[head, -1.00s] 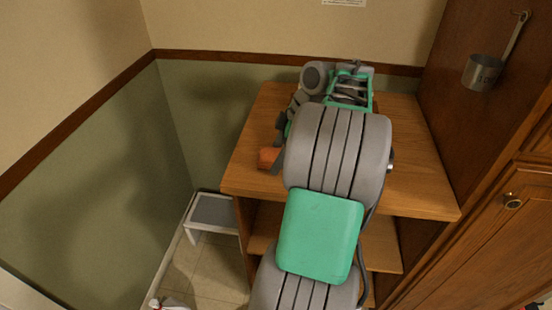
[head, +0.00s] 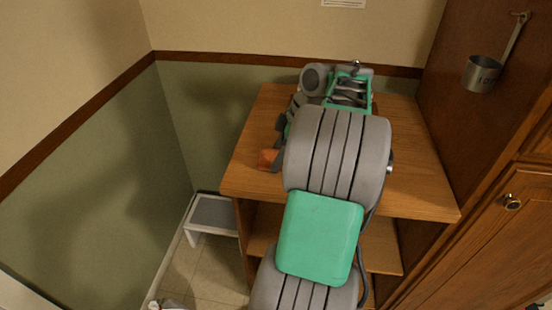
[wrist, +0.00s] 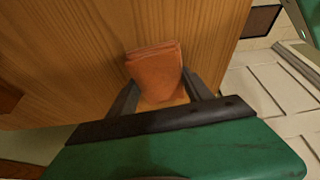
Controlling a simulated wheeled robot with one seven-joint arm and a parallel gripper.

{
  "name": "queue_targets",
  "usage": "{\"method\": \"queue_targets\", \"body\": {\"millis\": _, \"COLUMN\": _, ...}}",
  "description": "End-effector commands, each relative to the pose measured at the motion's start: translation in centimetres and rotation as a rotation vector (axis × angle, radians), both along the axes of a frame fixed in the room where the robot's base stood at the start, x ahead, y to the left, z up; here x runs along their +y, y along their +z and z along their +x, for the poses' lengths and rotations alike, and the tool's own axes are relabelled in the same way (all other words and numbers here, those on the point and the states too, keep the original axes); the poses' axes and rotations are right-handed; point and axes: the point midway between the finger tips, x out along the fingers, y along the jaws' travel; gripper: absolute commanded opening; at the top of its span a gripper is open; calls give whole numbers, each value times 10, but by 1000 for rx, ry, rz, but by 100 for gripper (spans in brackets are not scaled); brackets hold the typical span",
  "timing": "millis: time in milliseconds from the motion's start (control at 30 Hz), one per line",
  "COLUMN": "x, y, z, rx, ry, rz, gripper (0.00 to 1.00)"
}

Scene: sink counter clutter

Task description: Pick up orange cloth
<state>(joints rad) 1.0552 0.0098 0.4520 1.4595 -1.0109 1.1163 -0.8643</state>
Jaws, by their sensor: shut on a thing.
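The orange cloth (wrist: 155,72) is a small folded piece, seen between my gripper's fingers in the wrist view. In the head view a part of the cloth (head: 267,159) shows at the left side of the wooden shelf top, beside my gripper; my arm hides the rest. My gripper (wrist: 161,92) is shut on the cloth, with one dark finger on each side of it. In the head view my gripper (head: 277,145) is partly hidden by my arm. I cannot tell whether the cloth touches the wood.
The wooden shelf unit (head: 420,180) has bare top to the right of my arm. A metal measuring cup (head: 482,74) hangs on the brown cabinet side at right. A small grey-topped stool (head: 213,213) stands on the tiled floor at left. Walls close the back and left.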

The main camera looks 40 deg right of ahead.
Motion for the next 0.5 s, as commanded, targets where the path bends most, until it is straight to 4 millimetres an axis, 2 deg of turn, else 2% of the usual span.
{"method": "queue_targets", "body": {"millis": 167, "x": 0, "y": 4, "z": 0, "rx": 0, "ry": 0, "rz": 0, "gripper": 19}}
{"method": "queue_targets", "body": {"millis": 267, "x": -1, "y": 16, "z": 0, "rx": -1, "ry": 1, "rz": -1, "gripper": 19}}
{"method": "queue_targets", "body": {"millis": 367, "x": -1, "y": 38, "z": 0, "rx": -1, "ry": 0, "rz": -2, "gripper": 19}}
{"method": "queue_targets", "body": {"millis": 500, "x": 1, "y": 76, "z": -30, "rx": -1, "ry": -6, "rz": -4, "gripper": 19}}
